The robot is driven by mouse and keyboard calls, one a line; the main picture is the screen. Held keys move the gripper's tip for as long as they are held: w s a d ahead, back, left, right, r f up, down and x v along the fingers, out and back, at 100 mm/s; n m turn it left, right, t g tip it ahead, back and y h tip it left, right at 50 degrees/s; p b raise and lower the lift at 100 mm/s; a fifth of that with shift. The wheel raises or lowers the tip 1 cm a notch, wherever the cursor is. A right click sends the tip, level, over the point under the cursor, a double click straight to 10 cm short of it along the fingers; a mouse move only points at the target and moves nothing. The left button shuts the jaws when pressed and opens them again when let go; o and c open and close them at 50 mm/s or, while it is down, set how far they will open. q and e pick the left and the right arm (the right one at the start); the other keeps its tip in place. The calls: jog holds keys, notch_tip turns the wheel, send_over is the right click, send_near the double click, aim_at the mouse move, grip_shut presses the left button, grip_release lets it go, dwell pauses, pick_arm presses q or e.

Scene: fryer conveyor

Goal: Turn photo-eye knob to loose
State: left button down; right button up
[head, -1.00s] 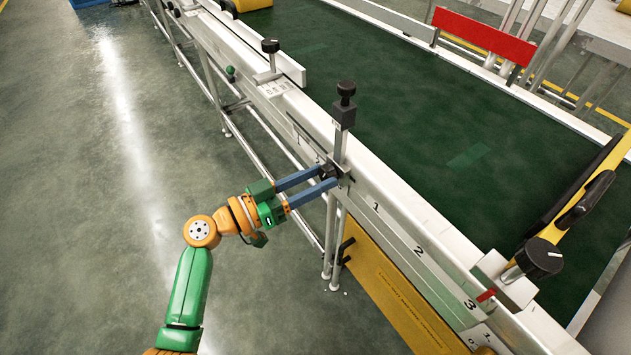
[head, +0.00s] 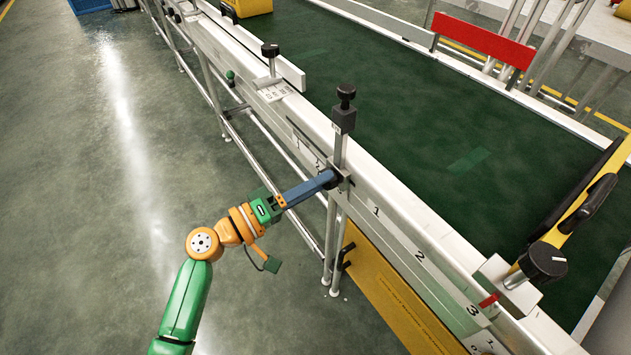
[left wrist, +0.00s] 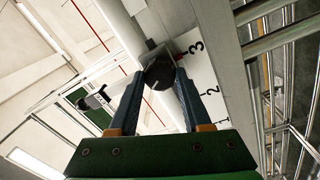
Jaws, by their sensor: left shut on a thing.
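The photo-eye (head: 344,119) is a black block with a black top knob, on an upright metal post (head: 340,152) at the conveyor's near rail. A dark round knob at the foot of the post is mostly hidden by my fingers in the head view. In the left wrist view the knob (left wrist: 160,73) shows between the fingertips. My left gripper (head: 329,180) is shut on this knob, its blue fingers one in front of the other in the head view. My right gripper is out of view.
The rail (head: 405,228) carries a scale numbered 1 to 3. Another black knob (head: 542,261) stands at the lower right, and a smaller knobbed post (head: 271,52) further up the rail. A yellow panel (head: 388,300) lies below. The green belt (head: 440,100) is empty nearby.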

pick_arm(q)
jog(key=shift+n, duration=1.1)
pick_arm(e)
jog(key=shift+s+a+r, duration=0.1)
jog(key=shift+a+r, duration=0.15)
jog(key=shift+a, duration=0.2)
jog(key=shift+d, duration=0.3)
pick_arm(q)
jog(key=shift+c, duration=1.8)
grip_release()
jog(key=shift+s, duration=0.1)
